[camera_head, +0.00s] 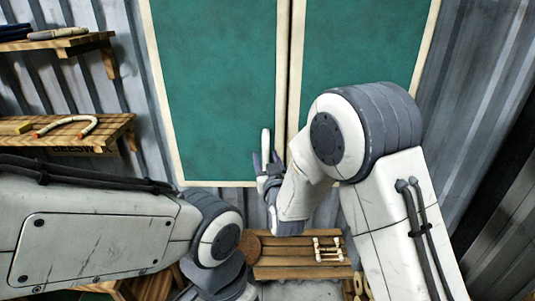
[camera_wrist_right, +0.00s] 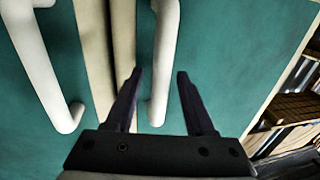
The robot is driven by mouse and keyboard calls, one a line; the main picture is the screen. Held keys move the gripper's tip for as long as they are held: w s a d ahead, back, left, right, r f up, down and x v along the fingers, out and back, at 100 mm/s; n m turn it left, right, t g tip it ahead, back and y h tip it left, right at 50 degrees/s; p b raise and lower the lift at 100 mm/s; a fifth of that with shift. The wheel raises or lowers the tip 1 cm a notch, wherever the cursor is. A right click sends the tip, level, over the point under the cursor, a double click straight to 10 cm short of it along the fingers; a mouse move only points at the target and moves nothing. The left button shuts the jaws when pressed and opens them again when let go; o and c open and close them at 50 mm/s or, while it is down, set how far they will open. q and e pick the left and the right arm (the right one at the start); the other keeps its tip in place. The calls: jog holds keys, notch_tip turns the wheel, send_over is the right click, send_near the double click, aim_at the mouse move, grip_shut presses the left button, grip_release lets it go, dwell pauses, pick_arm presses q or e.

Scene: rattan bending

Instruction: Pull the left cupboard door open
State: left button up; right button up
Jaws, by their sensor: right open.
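The left cupboard door (camera_head: 215,80) is a green panel with a cream frame, and it looks closed. Its white upright bar handle (camera_head: 265,145) is near the middle seam. My right gripper (camera_head: 265,160) is at the lower part of this handle. In the right wrist view, my right gripper (camera_wrist_right: 160,74) is open with its dark fingers on either side of the left door's handle (camera_wrist_right: 163,45). I cannot tell whether a finger touches it. My left arm comes in from the left, and its gripper is out of view.
The right cupboard door (camera_head: 350,50) looks closed, and its handle (camera_wrist_right: 40,65) shows in the right wrist view. Wooden shelves (camera_head: 65,135) hang on the wall at the left. A slatted wooden surface (camera_head: 285,262) with small pale pieces is below the cupboard.

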jog(key=shift+w, duration=0.1)
grip_shut()
jog(key=shift+d, duration=0.15)
dwell(1.3)
